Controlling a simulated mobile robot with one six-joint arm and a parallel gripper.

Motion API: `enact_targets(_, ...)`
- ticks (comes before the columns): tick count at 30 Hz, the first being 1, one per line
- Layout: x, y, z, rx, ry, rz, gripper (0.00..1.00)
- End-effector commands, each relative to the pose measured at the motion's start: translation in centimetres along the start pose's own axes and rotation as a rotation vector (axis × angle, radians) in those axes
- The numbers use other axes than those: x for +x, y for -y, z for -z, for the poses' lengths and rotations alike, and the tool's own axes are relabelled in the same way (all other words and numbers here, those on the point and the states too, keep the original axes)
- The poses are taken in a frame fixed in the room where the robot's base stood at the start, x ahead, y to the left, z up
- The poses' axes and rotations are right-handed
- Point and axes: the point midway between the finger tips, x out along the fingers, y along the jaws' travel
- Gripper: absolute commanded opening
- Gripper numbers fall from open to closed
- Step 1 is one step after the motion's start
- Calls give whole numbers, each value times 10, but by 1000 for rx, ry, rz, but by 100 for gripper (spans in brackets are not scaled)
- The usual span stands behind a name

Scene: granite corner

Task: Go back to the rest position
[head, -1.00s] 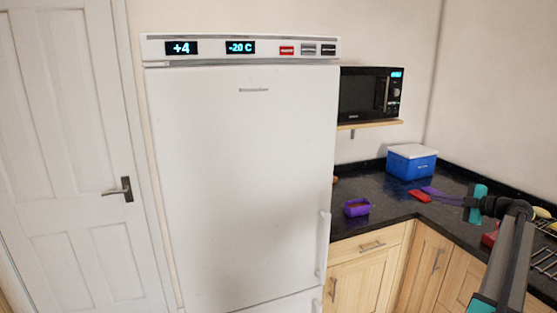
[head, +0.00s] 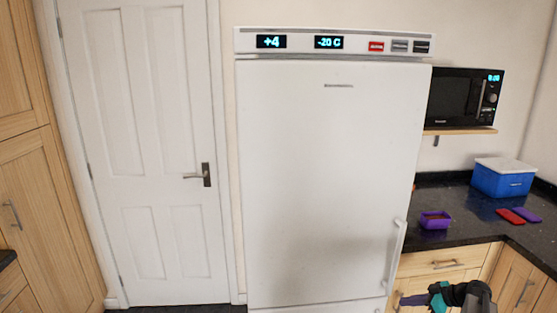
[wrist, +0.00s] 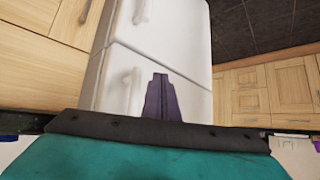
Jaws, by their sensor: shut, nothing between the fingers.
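My gripper (head: 404,300) is low at the right of the head view, in front of the wooden base cabinets and beside the fridge's lower right edge. Its purple fingers are together with nothing between them. The closed fingers also show in the wrist view (wrist: 161,98), with the white fridge (wrist: 165,40) and its handles behind them. The fridge (head: 325,180) stands closed in the middle of the head view.
A black counter (head: 465,205) at the right holds a purple container (head: 435,220), a blue box with a white lid (head: 503,178) and flat red and purple items. A microwave (head: 463,98) sits on a shelf. A white door (head: 140,150) is closed at the left.

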Motion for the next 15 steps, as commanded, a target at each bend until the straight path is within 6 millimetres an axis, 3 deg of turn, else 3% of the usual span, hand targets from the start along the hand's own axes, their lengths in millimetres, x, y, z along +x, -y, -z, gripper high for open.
enact_targets(1, 22, 21, -7, 39, 28, 30, 0)
enact_targets(6, 78, 79, -32, 179, 137, 105, 0)
enact_targets(15, 157, 196, -84, 411, 381, 195, 0)
